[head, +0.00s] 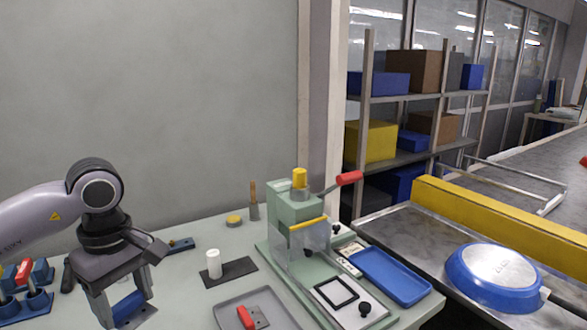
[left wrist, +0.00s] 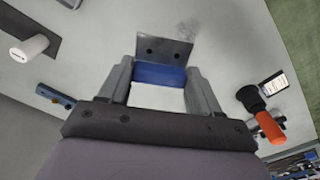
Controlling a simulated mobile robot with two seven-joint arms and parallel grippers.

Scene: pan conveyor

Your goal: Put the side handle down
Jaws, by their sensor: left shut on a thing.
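My left gripper (head: 127,304) is low at the left of the table in the head view, pointing down. It is shut on the blue side handle (left wrist: 160,75), which lies across between the two fingers. A grey metal plate (left wrist: 164,50) with two dark holes sticks out from the handle, in the left wrist view. In the head view, part of the blue handle (head: 128,307) shows between the fingers. I cannot tell whether it touches the table. My right gripper is not in view.
A grey tray (head: 222,308) holding a red handle (head: 246,317) is to the right of my left gripper. A white cylinder on a dark mat (head: 240,270) stands behind it. Blue holders (head: 38,302) are at the left edge. A green press (head: 283,228) stands further right.

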